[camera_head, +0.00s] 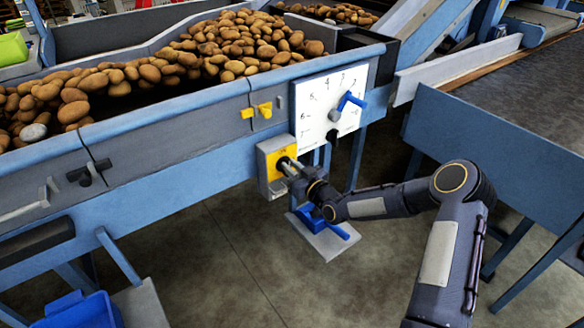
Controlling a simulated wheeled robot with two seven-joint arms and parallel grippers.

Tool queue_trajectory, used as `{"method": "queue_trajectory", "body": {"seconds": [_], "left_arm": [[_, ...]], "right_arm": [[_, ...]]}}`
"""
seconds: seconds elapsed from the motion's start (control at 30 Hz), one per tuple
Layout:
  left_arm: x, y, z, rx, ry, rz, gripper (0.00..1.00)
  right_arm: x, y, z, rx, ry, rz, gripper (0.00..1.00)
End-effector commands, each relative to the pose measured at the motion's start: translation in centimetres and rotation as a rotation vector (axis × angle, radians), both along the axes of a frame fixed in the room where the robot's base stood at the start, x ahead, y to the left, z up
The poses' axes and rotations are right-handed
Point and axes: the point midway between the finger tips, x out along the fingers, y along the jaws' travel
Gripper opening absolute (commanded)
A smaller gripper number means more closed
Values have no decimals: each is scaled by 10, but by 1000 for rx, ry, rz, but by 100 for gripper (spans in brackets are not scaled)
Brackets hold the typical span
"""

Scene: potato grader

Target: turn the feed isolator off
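The feed isolator is a small box with a yellow face (268,152), fixed to the side of the blue machine frame just below the white numbered dial plate. My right gripper (288,165) comes in from the right with its fingertips at the yellow face, over the isolator's knob. The gripper and a dark part by the fingertips hide most of the knob, so its position does not show. I cannot tell whether the fingers are closed on it. My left gripper is not in view.
The white dial plate (325,104) with a blue handle (350,101) is just above my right gripper. A yellow latch (262,111) is on the frame to its left. Potatoes (235,45) fill the hopper above. A grey plate (322,238) with a blue lever is below my wrist.

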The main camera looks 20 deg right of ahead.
Motion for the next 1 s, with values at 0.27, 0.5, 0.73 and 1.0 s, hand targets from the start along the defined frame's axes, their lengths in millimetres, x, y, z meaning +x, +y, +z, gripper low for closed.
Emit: {"method": "queue_trajectory", "body": {"seconds": [0.27, 0.5, 0.73, 1.0], "left_arm": [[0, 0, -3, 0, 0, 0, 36], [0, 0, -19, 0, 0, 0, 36], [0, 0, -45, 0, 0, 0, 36], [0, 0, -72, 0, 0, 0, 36]], "right_arm": [[0, 0, -1, 10, 4, 1, 0], [0, -2, -4, 94, 33, 0, 0], [2, -5, -6, 263, 92, 0, 0], [3, -9, -7, 505, 181, -1, 0]]}}
